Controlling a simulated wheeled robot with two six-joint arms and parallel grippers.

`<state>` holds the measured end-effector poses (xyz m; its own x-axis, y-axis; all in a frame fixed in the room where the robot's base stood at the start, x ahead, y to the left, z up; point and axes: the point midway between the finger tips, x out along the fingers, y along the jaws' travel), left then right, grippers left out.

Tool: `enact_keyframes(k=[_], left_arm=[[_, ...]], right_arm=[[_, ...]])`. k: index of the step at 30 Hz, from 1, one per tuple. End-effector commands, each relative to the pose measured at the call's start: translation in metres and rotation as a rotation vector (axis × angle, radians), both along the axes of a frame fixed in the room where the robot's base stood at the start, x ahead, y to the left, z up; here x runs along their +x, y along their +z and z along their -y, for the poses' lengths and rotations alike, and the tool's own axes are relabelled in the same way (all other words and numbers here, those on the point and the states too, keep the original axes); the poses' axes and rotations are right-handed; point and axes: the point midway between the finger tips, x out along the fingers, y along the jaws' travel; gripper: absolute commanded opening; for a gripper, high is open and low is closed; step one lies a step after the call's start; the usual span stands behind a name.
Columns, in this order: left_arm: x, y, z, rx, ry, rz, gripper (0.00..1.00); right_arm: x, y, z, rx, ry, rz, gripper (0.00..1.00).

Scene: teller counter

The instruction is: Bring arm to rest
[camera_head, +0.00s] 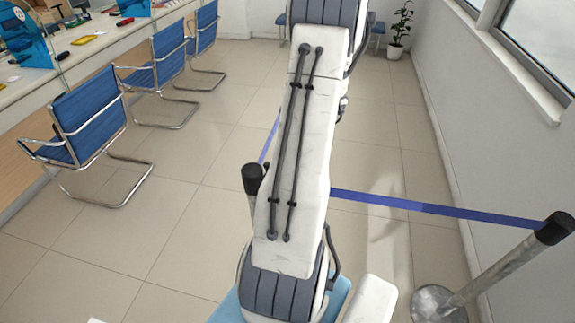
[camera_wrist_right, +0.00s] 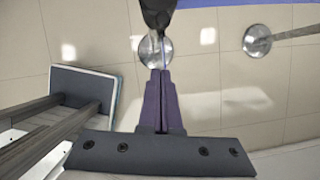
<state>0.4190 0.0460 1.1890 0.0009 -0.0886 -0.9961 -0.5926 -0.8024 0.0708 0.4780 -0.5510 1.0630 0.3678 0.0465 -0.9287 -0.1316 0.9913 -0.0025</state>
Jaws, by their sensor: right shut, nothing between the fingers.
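One of my arms, white with dark joints, rises through the middle of the head view; its gripper does not show there. My right gripper (camera_wrist_right: 160,75) shows in the right wrist view, its two dark purple fingers together with nothing between them. It points over the tiled floor, and its tips appear close to a black-topped post (camera_wrist_right: 155,10) and its round base; I cannot tell the gap in depth. My left gripper is in neither view.
Posts with a blue belt (camera_head: 420,206) stand around my arm; one post (camera_head: 550,230) is at the right by the wall. Blue chairs (camera_head: 85,120) line the counter (camera_head: 100,45) at left. A plant (camera_head: 398,30) stands at the back. Floor between chairs and arm is clear.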

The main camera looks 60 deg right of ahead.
Motion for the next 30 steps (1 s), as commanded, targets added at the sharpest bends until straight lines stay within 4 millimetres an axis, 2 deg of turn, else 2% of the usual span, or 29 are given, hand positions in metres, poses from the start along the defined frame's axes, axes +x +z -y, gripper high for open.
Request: enact_keyframes(k=[3, 6, 14, 17, 19, 20, 23, 24, 26, 27, 29, 30], left_arm=[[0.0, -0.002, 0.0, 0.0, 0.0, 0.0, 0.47], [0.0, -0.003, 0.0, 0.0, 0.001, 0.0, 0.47], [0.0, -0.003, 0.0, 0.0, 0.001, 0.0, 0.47], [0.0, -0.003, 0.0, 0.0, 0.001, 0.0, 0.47], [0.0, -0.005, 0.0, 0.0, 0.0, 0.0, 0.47], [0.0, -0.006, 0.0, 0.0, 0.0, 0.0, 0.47], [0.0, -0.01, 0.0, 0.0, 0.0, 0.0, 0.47], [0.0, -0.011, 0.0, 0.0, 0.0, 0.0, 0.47], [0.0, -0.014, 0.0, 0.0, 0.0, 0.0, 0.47], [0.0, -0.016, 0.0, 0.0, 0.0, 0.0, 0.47], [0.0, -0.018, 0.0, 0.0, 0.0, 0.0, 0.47], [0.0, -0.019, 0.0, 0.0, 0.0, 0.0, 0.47]], right_arm=[[-0.006, 0.015, 0.001, -0.002, 0.001, 0.001, 0.0], [-0.008, 0.022, 0.001, -0.001, 0.001, 0.0, 0.0], [-0.008, 0.025, -0.001, 0.001, 0.005, -0.001, 0.0], [-0.001, 0.026, -0.007, -0.005, 0.039, -0.001, 0.0], [0.014, 0.03, -0.02, -0.021, 0.124, -0.003, 0.0], [0.024, 0.032, -0.03, -0.031, 0.18, -0.004, 0.0], [0.061, 0.041, -0.077, -0.079, 0.446, -0.007, 0.0], [0.076, 0.046, -0.101, -0.102, 0.575, -0.006, 0.0], [0.094, 0.052, -0.14, -0.137, 0.779, -0.003, 0.0], [0.103, 0.056, -0.167, -0.162, 0.916, 0.001, 0.0], [0.112, 0.062, -0.206, -0.2, 1.117, 0.01, 0.0], [0.115, 0.065, -0.232, -0.223, 1.25, 0.017, 0.0]])
